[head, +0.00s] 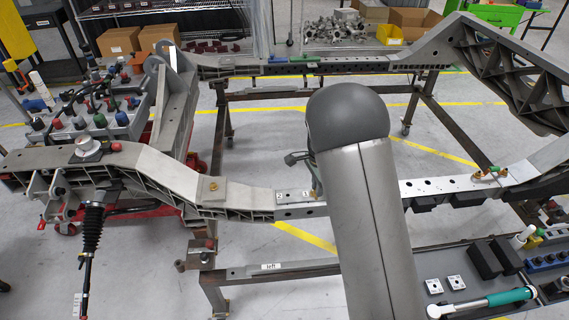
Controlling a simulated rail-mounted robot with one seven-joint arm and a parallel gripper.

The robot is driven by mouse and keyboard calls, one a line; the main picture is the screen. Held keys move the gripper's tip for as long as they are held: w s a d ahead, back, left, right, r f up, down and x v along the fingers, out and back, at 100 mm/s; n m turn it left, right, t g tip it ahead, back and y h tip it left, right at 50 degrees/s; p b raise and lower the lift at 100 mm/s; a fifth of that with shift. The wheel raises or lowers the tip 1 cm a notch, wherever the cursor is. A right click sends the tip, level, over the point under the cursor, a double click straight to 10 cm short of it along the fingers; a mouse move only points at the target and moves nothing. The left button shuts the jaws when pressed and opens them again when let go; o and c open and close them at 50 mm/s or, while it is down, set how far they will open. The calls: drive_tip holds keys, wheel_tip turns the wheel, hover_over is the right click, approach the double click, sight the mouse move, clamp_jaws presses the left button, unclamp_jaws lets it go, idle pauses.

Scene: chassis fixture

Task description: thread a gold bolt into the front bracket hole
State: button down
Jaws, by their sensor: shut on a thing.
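My arm's large grey link stands in the middle of the head view and covers what is behind it. My gripper cannot be made out, nor anything in its jaws. A small grey-green shape shows at the link's left edge, above the near rail; I cannot tell what it is. A gold bolt-like piece (213,186) sits on a flat bracket plate (207,196) on the near chassis rail, left of my arm. Several gold pieces (487,173) are on the rail at the right. I cannot tell which bracket is the front one.
The chassis near rail (250,196) and far rail (345,65) run across the view on a steel stand. A tool tray (405,262) at lower right holds a teal-handled tool (485,302) and black blocks (485,260). A grey fixture (176,105) stands at left.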

drive_tip(key=w+a+r+m+p, duration=0.1)
drive_tip(key=w+a+m+p, duration=0.3)
drive_tip(key=a+m, duration=0.65)
drive_tip(key=shift+m, duration=0.65)
drive_tip(key=shift+w+d+f+b, duration=0.25)
drive_tip(key=shift+f+b, duration=0.35)
drive_tip(key=shift+f, duration=0.15)
drive_tip(key=shift+w+d+f+b, duration=0.1)
drive_tip(key=shift+d+f+b, duration=0.1)
drive_tip(key=shift+f+b, duration=0.5)
drive_tip(key=shift+w+d+f+b, duration=0.25)
drive_tip(key=shift+f+b, duration=0.25)
drive_tip(key=shift+f, duration=0.35)
drive_tip(key=shift+f+b, duration=0.5)
drive_tip(key=shift+f, duration=0.2)
drive_tip(key=shift+f+b, duration=0.45)
drive_tip(key=shift+f, duration=0.2)
drive_tip(key=shift+s+f, duration=0.1)
drive_tip(key=shift+f, duration=0.15)
